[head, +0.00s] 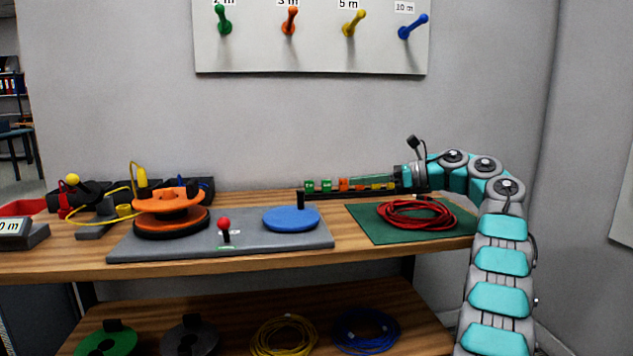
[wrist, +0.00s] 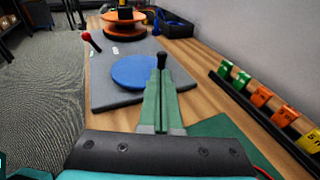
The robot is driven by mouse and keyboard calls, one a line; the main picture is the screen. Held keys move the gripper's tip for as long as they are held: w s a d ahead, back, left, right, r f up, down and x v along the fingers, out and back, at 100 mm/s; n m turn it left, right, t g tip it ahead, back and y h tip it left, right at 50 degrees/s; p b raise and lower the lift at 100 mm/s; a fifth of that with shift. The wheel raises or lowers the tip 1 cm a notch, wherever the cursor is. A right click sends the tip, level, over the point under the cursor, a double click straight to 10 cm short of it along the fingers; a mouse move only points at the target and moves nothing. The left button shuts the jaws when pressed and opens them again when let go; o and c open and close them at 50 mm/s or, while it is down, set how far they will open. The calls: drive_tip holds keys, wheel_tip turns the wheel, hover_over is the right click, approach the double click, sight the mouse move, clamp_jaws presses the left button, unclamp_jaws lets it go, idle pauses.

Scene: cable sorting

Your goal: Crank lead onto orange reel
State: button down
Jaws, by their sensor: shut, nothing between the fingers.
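The orange reel (head: 168,201) sits on a turntable at the left of a grey base plate; it also shows at the far end in the wrist view (wrist: 124,17). A yellow lead (head: 112,192) loops between the reel and the fixtures on its left. The blue crank disc (head: 291,219) lies at the plate's right, with an upright black handle (head: 300,200) at its edge. My gripper (head: 351,181) is shut and empty, right of the handle and pointing left. In the wrist view, its fingertips (wrist: 160,76) line up just below the handle (wrist: 162,61); the gap is unclear.
A red-knobbed lever (head: 225,229) stands between reel and disc. A rack of coloured tags (head: 322,192) runs along the back. A red cable coil (head: 412,215) lies on a green mat (head: 372,228). Labelled pegs hang on the wall board (head: 320,52). More reels and coils lie below.

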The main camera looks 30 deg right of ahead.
drive_tip(key=shift+h, duration=0.3)
drive_tip(key=x, duration=0.8)
drive_tip(key=f+b+x, duration=0.1)
drive_tip(key=x, duration=0.3)
drive_tip(key=shift+d, duration=0.2)
